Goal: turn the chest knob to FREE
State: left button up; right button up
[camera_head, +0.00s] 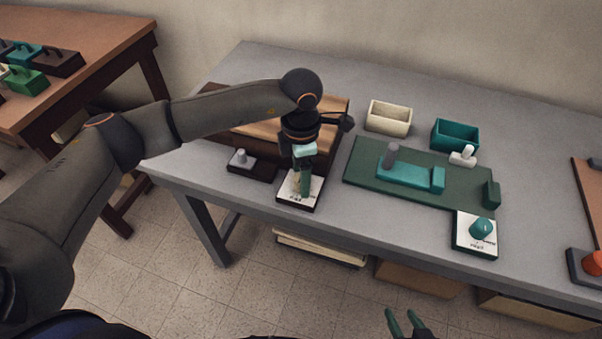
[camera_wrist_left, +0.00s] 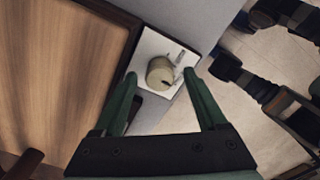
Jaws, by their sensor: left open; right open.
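The chest (camera_head: 262,130) is a wooden box on the grey table; its wood-grained top (camera_wrist_left: 60,70) fills the left of the left wrist view. In front of it lies a white dial plate (camera_head: 315,194) on a dark base. The chest knob (camera_wrist_left: 160,73), cream and round with a dark notch, sits on this plate (camera_wrist_left: 150,42); small markings beside it are too small to read. My left gripper (camera_head: 304,190) is open over the plate, with its green fingers to either side of the knob in the wrist view. Contact cannot be told. My right gripper (camera_head: 405,322) is open and empty, low in the head view.
A dark block with a grey knob (camera_head: 240,158) stands left of the plate. Right are a green board (camera_head: 365,185) with a teal slider, a teal knob (camera_head: 481,228) on another plate, a cream bin (camera_head: 388,117) and a teal bin (camera_head: 455,134). An orange knob (camera_head: 593,263) is far right.

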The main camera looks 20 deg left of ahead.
pick_arm(q)
notch_tip(320, 180, up, 12)
dwell(0.4)
